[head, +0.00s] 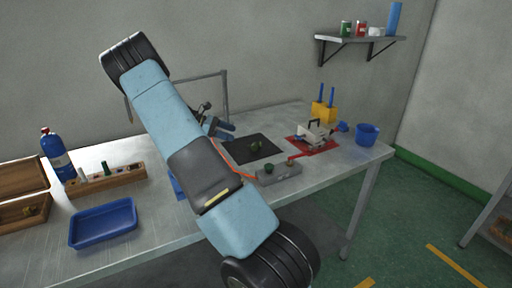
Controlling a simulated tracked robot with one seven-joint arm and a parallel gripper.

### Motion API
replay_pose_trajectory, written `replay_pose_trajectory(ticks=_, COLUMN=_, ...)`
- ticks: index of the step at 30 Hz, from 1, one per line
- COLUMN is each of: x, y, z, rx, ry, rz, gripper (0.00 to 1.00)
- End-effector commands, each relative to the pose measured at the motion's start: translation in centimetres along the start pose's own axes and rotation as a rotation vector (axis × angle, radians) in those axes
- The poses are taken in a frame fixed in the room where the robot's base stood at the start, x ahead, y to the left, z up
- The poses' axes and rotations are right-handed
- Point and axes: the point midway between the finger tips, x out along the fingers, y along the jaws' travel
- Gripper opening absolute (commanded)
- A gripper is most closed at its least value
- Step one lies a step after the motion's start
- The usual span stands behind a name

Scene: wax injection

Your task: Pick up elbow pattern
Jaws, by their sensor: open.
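A small olive-green piece (256,146), which looks like the elbow pattern, sits on a black mat (238,155) on the metal workbench. It is too small for me to make out its exact shape. Another small olive-yellow piece (33,211) lies in a wooden box at the far left. My light-blue arm crosses the middle of the head view and covers part of the bench to the left of the mat.
A grey block with knobs (280,173) stands in front of the mat, with an orange cable. A clamp device sits on a red mat (322,148), beside a blue cup (367,134). A blue tray (103,224), wooden rack (106,182) and blue bottle (57,152) stand left.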

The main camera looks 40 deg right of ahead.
Motion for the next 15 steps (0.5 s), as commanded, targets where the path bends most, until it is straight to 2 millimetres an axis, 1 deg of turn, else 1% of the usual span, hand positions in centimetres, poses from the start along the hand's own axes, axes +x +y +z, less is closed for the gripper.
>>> replay_pose_trajectory(ticks=3, x=2.2, y=-0.1, z=0.0, rx=0.000, ry=0.000, rz=-0.004, gripper=0.78)
replay_pose_trajectory(ticks=9, x=5.4, y=-0.1, z=0.0, rx=0.002, ry=0.001, rz=-0.003, gripper=0.78)
replay_pose_trajectory(ticks=12, x=6.5, y=-0.1, z=-0.1, rx=0.001, ry=0.001, rz=-0.002, gripper=0.78)
replay_pose_trajectory(ticks=15, x=7.0, y=-0.1, z=-0.1, rx=0.001, ry=0.001, rz=-0.002, gripper=0.78)
